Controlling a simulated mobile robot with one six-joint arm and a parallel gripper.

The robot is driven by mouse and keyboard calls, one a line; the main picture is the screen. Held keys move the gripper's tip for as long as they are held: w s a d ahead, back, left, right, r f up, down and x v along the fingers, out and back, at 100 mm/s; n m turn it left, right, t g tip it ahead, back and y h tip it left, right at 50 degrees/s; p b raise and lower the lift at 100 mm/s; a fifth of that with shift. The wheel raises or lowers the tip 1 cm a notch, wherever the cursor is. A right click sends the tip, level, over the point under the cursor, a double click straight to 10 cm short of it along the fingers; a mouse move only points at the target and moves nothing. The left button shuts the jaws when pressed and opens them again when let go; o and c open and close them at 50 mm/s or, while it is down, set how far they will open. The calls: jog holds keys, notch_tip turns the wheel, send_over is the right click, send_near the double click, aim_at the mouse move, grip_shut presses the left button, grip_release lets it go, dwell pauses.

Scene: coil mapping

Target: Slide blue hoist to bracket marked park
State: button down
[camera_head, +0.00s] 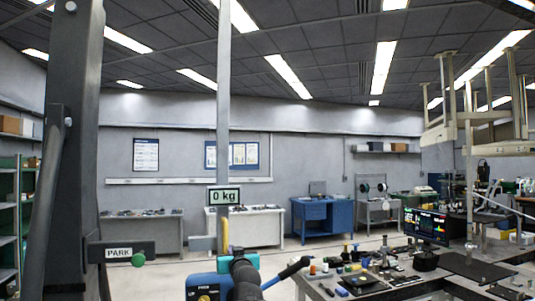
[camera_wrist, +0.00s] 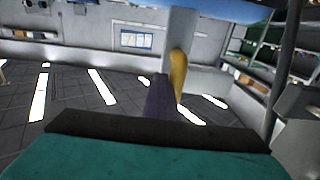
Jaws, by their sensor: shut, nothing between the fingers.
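The blue hoist (camera_head: 203,288) is at the bottom centre of the head view, below a grey vertical post. A yellow handle (camera_head: 225,235) rises beside it; the handle also shows in the wrist view (camera_wrist: 179,72). The PARK bracket (camera_head: 118,252) is a dark bar with a white label and a green knob, left of the hoist on a dark column. My gripper (camera_wrist: 161,82) is shut and empty, with its dark fingers close beside the yellow handle. Whether they touch it I cannot tell. In the head view my arm hides part of the hoist.
A workbench (camera_head: 420,290) with small parts and a monitor (camera_head: 426,226) stands at the right. A blue desk (camera_head: 325,219) is by the back wall. The floor between is clear.

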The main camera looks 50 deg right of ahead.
jog(key=w+a+p, duration=0.4)
jog(key=w+a, duration=0.2)
jog(key=a, duration=0.2)
dwell(1.0)
jog(key=shift+a, duration=0.15)
jog(key=shift+w+a+b, duration=0.85)
jog(key=shift+a+b, duration=0.3)
jog(key=shift+b, duration=0.1)
jog(key=shift+w+a+b, duration=0.85)
jog(key=shift+a+b, duration=0.25)
jog(key=shift+b, duration=0.15)
dwell(0.5)
jog(key=v, duration=1)
dwell(0.5)
